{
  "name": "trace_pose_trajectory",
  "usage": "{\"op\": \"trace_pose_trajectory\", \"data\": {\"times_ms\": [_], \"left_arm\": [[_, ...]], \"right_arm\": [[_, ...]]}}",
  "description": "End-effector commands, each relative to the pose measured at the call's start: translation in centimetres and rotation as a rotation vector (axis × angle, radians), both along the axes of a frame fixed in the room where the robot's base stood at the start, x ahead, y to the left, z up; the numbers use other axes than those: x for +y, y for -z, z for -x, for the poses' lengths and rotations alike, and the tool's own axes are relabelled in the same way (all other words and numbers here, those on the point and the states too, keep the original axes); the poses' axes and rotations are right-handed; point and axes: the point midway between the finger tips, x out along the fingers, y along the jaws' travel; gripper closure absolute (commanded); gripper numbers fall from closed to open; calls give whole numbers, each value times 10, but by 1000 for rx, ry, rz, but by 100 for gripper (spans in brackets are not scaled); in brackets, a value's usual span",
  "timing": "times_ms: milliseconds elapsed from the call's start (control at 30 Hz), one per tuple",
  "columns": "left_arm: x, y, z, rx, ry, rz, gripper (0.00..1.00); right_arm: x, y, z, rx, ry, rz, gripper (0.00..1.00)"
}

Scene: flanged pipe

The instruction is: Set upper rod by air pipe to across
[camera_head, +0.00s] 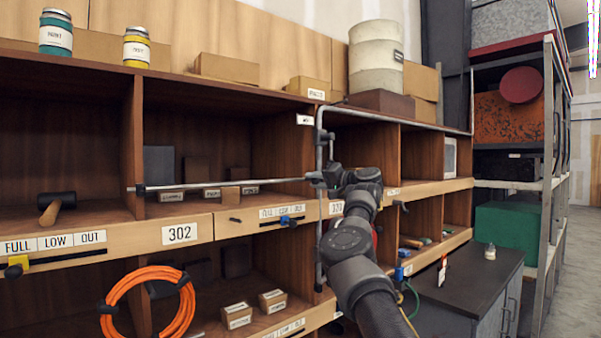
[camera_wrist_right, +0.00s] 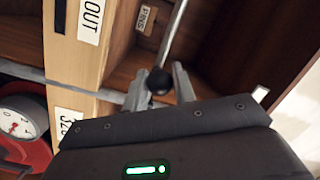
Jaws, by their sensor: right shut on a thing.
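The upper rod (camera_head: 240,183) is a thin silver bar. In the head view it lies nearly level across the front of the open compartment above label 302, with a dark piece at its left end. My right gripper (camera_head: 318,179) is at its right end, beside the upright grey air pipe (camera_head: 319,150). In the right wrist view, the fingers of my right gripper (camera_wrist_right: 163,84) are shut on a black ball (camera_wrist_right: 158,81), with the rod (camera_wrist_right: 176,35) running up from it. The grey pipe (camera_wrist_right: 62,85) passes left of the fingers. My left gripper is out of view.
Wooden shelves surround the arm. A black mallet (camera_head: 55,203) lies in the left compartment, and an orange hose coil (camera_head: 148,302) hangs below. A red-rimmed gauge (camera_wrist_right: 20,118) sits at the wrist view's left. A dark cabinet (camera_head: 455,285) stands at right.

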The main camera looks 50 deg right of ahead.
Motion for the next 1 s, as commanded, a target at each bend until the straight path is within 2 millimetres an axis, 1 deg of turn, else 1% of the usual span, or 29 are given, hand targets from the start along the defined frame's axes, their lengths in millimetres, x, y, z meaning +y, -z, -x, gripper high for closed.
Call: {"op": "trace_pose_trajectory", "data": {"times_ms": [33, 233, 667, 700, 800, 833, 1000], "left_arm": [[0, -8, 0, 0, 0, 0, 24], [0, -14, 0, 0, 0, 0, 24], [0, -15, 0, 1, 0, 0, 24], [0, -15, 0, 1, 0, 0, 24], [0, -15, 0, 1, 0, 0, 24], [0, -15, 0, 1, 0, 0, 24], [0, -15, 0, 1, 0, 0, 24]], "right_arm": [[-7, -3, 1, 1, 0, -1, 100], [-19, -1, 3, 1, -1, 1, 100], [-23, -1, 4, -2, 5, 2, 100], [-23, -1, 5, -2, 5, 2, 68], [-23, -1, 4, -1, 4, 2, 55], [-23, 0, 4, -1, 3, 2, 53], [-22, 0, 4, 0, 1, 1, 53]]}}
